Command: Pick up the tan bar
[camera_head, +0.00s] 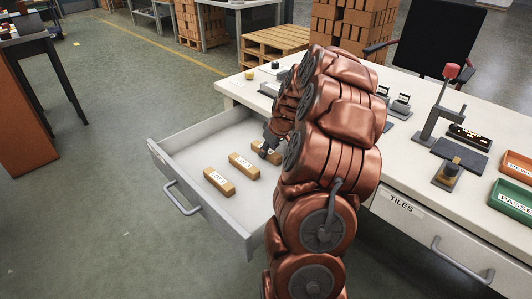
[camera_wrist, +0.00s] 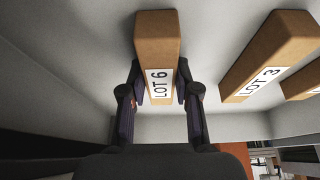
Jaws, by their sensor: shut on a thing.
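A tan bar labelled LOT 6 (camera_wrist: 157,40) lies between the two fingers of my gripper (camera_wrist: 160,92) in the wrist view. The fingers touch both of its long sides near the label, and the gripper is shut on it. In the head view this bar (camera_head: 268,155) shows at the back of the row, partly hidden by my gripper (camera_head: 269,142). It is in the open drawer (camera_head: 197,152); I cannot tell whether it touches the drawer floor. Two similar tan bars (camera_head: 244,165) (camera_head: 219,181) lie nearer the drawer front. One reads LOT 3 (camera_wrist: 268,58) in the wrist view.
The white bench (camera_head: 405,135) above holds a small press (camera_head: 440,110), a dark block (camera_head: 468,136) and a green tray (camera_head: 511,201). A closed drawer labelled TILES (camera_head: 425,228) is at the right. The floor left of the drawer is clear.

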